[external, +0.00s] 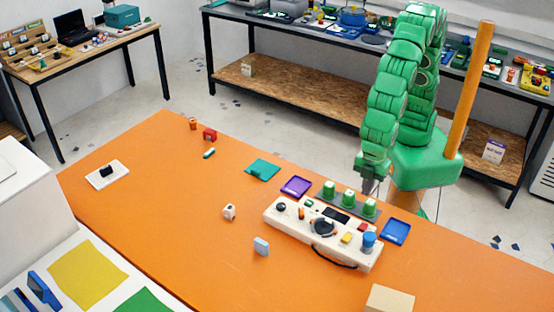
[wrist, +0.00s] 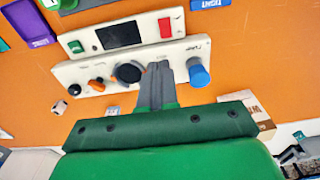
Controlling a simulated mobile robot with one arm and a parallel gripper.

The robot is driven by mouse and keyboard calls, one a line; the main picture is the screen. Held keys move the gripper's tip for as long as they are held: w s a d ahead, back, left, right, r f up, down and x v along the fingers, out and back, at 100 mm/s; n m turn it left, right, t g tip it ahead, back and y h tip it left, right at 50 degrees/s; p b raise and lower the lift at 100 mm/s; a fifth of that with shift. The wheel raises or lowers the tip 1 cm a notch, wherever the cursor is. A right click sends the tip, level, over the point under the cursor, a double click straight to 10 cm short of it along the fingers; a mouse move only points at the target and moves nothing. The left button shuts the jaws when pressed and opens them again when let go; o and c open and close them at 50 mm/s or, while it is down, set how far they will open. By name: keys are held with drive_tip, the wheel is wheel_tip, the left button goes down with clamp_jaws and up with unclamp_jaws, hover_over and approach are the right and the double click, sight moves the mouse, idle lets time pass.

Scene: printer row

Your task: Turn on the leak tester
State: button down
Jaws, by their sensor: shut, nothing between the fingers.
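The leak tester, which I take to be the white panelled device (external: 292,229), sits on the orange table; its panel also shows in the wrist view (wrist: 225,52). It carries a dark screen (wrist: 120,35), a red switch (wrist: 165,27), a large black dial (wrist: 128,73), small orange and black knobs, and a blue knob (wrist: 198,73). My gripper (external: 369,190) is above the device's far side. In the wrist view my gripper (wrist: 158,66) is shut and empty, its tips appearing between the black dial and the blue knob. They hide part of the panel; contact cannot be told.
A tan block (external: 390,299) lies near the front edge. The left-middle of the orange table (external: 180,230) is mostly clear.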

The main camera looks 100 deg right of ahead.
sight(361, 228)
drive_tip(key=shift+r, duration=0.25)
drive_tip(key=shift+s, duration=0.15)
drive_tip(key=shift+s+r+t+y, duration=0.1)
drive_tip(key=shift+s+t+y, duration=0.4)
drive_tip(key=shift+s, duration=0.2)
drive_tip(key=f, duration=0.4)
drive_tip(key=w+a+f, duration=0.1)
drive_tip(key=f, duration=0.8)
drive_tip(key=shift+w+a+f, duration=0.3)
drive_tip(key=shift+w+f, duration=0.05)
drive_tip(key=shift+f, duration=0.05)
